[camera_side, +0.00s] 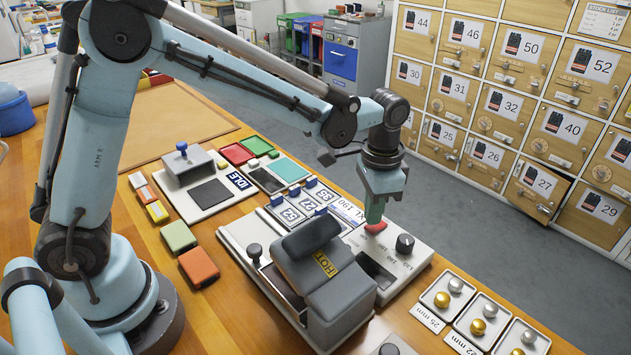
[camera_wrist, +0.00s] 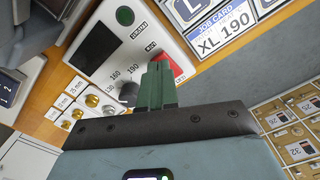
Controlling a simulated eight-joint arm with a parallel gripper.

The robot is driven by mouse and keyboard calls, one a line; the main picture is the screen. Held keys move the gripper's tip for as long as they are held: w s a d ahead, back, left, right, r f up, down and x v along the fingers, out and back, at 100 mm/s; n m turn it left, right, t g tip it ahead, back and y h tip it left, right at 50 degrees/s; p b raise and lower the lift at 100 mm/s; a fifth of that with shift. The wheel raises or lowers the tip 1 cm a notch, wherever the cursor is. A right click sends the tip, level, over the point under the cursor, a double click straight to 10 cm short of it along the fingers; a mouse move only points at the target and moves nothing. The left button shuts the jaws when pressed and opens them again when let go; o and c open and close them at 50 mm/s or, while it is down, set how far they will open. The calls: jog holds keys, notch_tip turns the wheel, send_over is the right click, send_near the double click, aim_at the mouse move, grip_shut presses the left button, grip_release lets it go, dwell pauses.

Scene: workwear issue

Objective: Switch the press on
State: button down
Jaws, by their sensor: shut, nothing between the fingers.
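The press (camera_side: 325,275) is a grey machine with a padded upper part marked HOT, on a light base. Its panel carries a red switch (camera_side: 376,228), a dark, blank display (camera_side: 376,271) and a black dial (camera_side: 405,243) with temperature marks. In the wrist view the red switch (camera_wrist: 180,66) shows beside my green fingertips, the display (camera_wrist: 92,48) lies upper left and the dial (camera_wrist: 128,93) just left of the fingers. My gripper (camera_side: 374,213) is shut and empty, pointing down at the red switch. The fingers partly cover the switch; I cannot tell whether they touch it.
A job card (camera_wrist: 222,36) reading XL 190 lies by the press. Trays of studs (camera_side: 477,327) stand to its right. Numbered lockers (camera_side: 515,45) stand beyond the table; door 27 is ajar.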

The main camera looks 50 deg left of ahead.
aim_at(370, 227)
jog(key=shift+f, duration=0.95)
dwell(1.0)
jog(key=shift+r, duration=3.5)
jog(key=shift+a+r, duration=0.1)
jog(key=s+a+r+n+t, duration=0.2)
jog(key=s+a+n+t, duration=0.4)
jog(key=s+a, duration=0.5)
jog(key=shift+s+a+r+t, duration=0.3)
jog(key=shift+s+t, duration=0.3)
jog(key=shift+s, duration=0.25)
